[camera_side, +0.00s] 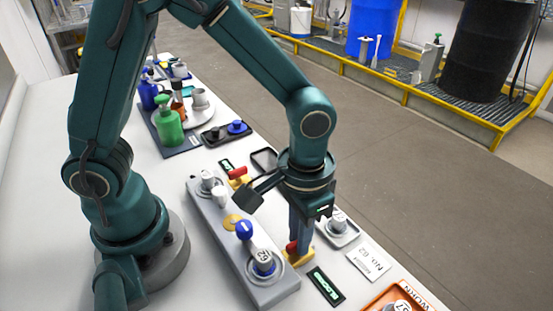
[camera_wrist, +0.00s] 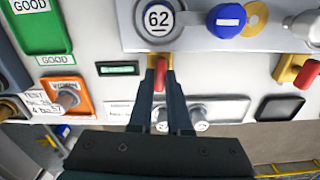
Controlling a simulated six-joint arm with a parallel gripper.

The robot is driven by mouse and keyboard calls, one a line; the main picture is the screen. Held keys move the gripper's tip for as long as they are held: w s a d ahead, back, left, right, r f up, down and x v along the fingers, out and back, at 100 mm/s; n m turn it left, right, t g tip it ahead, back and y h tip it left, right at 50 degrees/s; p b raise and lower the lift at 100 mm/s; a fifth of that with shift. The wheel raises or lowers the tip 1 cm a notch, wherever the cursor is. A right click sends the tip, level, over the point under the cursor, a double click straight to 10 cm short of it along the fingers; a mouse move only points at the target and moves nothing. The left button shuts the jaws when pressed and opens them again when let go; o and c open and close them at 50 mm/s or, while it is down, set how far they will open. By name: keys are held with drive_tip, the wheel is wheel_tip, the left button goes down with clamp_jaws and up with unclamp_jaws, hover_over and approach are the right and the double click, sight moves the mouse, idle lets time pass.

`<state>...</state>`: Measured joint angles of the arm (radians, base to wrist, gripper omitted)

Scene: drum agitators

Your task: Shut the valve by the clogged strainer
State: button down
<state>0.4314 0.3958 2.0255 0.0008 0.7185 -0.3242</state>
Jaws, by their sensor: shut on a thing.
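A long grey manifold block (camera_side: 232,250) lies on the table. A strainer marked 62 (camera_side: 263,260) sits at its near end and also shows in the wrist view (camera_wrist: 158,18). A valve with a red handle (camera_wrist: 160,76) and yellow body sits at the block's edge beside strainer 62. My gripper (camera_wrist: 160,84) is shut on this red handle, which points away from the block; in the side view my fingers (camera_side: 299,242) partly hide it. A second red-handled valve (camera_side: 238,174) sits by the far strainer (camera_side: 208,182), apart from my gripper; it shows at right in the wrist view (camera_wrist: 304,73).
A black plate with green lettering (camera_side: 325,286) lies near the held valve. A grey tray with canisters (camera_wrist: 235,108) is close to my fingers. An orange tray (camera_wrist: 84,112) and green tray (camera_wrist: 45,45) stand left in the wrist view. Bottles (camera_side: 168,125) stand farther back.

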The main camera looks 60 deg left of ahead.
drive_tip(key=m, duration=0.8)
drive_tip(key=shift+m, duration=0.4)
drive_tip(key=m, duration=0.4)
drive_tip(key=shift+m, duration=1.9)
drive_tip(key=c, duration=0.9)
unclamp_jaws()
drive_tip(key=shift+o, duration=0.2)
drive_tip(key=shift+r, duration=2.6)
